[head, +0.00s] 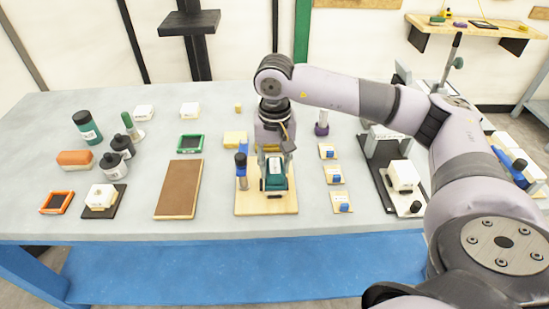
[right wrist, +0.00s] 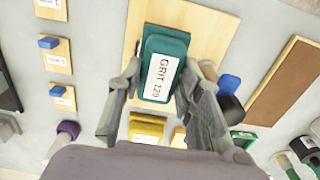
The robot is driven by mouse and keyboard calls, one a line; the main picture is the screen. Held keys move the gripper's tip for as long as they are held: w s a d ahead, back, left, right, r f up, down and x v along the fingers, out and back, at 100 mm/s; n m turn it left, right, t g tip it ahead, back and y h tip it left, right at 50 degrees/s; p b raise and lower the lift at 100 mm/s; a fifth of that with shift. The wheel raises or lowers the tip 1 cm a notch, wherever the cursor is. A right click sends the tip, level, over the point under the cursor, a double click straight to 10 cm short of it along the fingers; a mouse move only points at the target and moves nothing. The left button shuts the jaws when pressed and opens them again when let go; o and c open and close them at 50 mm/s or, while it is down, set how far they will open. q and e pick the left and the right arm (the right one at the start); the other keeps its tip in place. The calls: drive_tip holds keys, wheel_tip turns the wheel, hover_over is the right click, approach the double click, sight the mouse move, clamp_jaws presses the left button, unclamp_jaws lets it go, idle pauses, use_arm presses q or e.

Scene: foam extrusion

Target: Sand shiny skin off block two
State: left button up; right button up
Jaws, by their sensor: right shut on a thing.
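My right gripper (head: 273,160) is over the wooden board (head: 246,205) at the middle of the table. Its fingers are shut on a teal sanding block (head: 275,181) with a white label. In the right wrist view the sanding block (right wrist: 160,68) reads "GRIT 120" and sits between the two fingers. Whether it touches something on the board is hidden. Small white blocks stand elsewhere, one on a dark base (head: 101,196) at the left and one in a black fixture (head: 402,175) at the right. I cannot tell which is block two. My left gripper is not in view.
A blue-topped clamp or post (head: 241,165) stands on the board just left of the gripper. A brown panel (head: 180,190) lies further left. Small wooden pieces with blue parts (head: 334,175) lie to the right. Bottles (head: 113,165) and an orange block (head: 75,158) are at far left.

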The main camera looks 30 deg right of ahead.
drive_tip(key=shift+s+a, duration=0.45)
drive_tip(key=shift+s, duration=0.35)
drive_tip(key=shift+r, duration=0.1)
drive_tip(key=shift+w+r, duration=0.1)
drive_tip(key=shift+r, duration=0.3)
drive_tip(key=shift+r+p, duration=1.75)
drive_tip(key=shift+r, duration=1.4)
